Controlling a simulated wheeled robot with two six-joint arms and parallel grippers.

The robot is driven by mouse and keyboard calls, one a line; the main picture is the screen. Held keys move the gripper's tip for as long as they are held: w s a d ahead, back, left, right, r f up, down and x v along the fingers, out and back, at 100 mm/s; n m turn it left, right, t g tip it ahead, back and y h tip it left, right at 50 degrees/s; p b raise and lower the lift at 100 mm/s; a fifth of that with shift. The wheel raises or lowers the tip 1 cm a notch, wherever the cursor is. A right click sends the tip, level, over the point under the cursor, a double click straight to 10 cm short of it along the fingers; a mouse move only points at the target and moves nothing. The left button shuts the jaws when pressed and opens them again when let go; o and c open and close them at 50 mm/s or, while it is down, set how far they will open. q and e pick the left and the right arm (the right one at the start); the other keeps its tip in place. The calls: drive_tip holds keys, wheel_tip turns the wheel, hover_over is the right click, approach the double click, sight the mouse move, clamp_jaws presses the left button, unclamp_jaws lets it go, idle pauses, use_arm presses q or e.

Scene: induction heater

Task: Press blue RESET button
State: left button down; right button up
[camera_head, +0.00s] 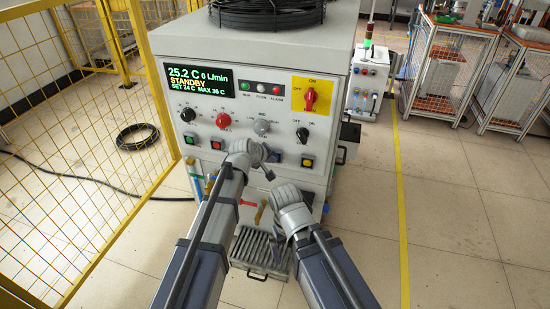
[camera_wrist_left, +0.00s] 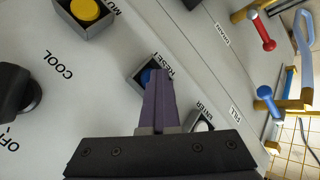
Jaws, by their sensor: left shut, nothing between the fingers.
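The blue RESET button (camera_wrist_left: 146,76) sits in a dark square housing on the light panel, with the word RESET beside it. In the left wrist view my left gripper's purple fingers (camera_wrist_left: 158,84) are closed together, empty, with their tips over the button, covering part of it. I cannot tell whether they touch it.
A yellow button (camera_wrist_left: 85,10) and a white button (camera_wrist_left: 203,124) flank the RESET button in the left wrist view. A black knob (camera_wrist_left: 15,90) is at the left. Red (camera_wrist_left: 263,34) and blue (camera_wrist_left: 266,94) valve handles stick out beyond the panel edge. A yellow mesh fence (camera_head: 90,130) stands left.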

use_arm(q)
drive_tip(key=shift+s+a, duration=0.25)
drive_tip(key=shift+s, duration=0.5)
drive_tip(key=shift+s, duration=0.1)
drive_tip(key=shift+s+a, duration=0.25)
drive_tip(key=shift+s, duration=0.5)
drive_tip(key=shift+s+a, duration=0.3)
drive_tip(key=shift+s, duration=0.5)
drive_tip(key=shift+s+a, duration=0.25)
drive_tip(key=shift+s, duration=0.5)
drive_tip(key=s+a, duration=0.3)
drive_tip(key=s, duration=0.7)
drive_tip(key=shift+s+a, duration=0.15)
drive_tip(key=shift+s, duration=0.05)
use_arm(e)
drive_tip(key=shift+s+a, duration=0.45)
drive_tip(key=shift+s, duration=0.4)
